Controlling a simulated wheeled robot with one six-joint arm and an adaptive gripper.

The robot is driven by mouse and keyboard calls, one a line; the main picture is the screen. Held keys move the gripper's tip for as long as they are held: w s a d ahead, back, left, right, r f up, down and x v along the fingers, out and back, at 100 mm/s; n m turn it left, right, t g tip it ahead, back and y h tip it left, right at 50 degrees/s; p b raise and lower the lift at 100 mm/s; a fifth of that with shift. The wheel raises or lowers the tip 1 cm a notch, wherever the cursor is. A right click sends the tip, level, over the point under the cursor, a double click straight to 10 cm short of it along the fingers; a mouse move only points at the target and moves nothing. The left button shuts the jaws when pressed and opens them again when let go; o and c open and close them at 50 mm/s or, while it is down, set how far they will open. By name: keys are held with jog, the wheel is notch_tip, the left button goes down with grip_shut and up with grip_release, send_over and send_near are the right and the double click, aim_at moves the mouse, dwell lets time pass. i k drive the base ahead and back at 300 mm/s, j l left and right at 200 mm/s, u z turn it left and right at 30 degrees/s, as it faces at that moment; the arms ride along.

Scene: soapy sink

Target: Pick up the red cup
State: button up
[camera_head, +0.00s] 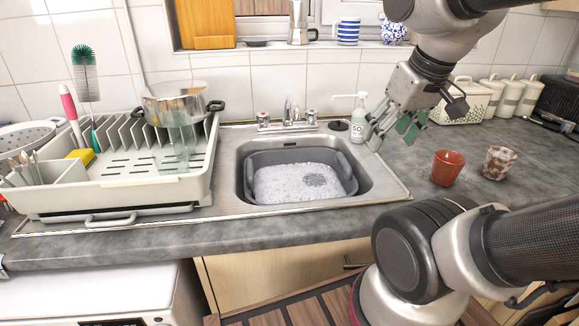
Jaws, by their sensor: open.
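A red cup (447,168) stands upright on the dark grey counter to the right of the sink. A second cup (499,163), mottled brown and white, stands just to its right with a small gap. My gripper (393,135) is open and empty. It hangs above the counter, up and to the left of the red cup in the picture, and does not touch it. The gripper's exact height over the counter is hard to judge.
A soap bottle (359,119) stands close behind my gripper. The sink holds a grey basin (348,181) of suds. A dish rack (110,180) with a pot (176,103) is at left. A white basket (461,104) and canisters (508,97) line the back right. Counter around the cups is clear.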

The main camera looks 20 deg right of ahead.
aim_at(448, 165)
jog(key=k+z, duration=0.15)
jog(key=z, duration=0.3)
jog(key=k+z, duration=0.15)
jog(key=z, duration=0.3)
jog(key=k+z, duration=0.1)
jog(key=z, duration=0.4)
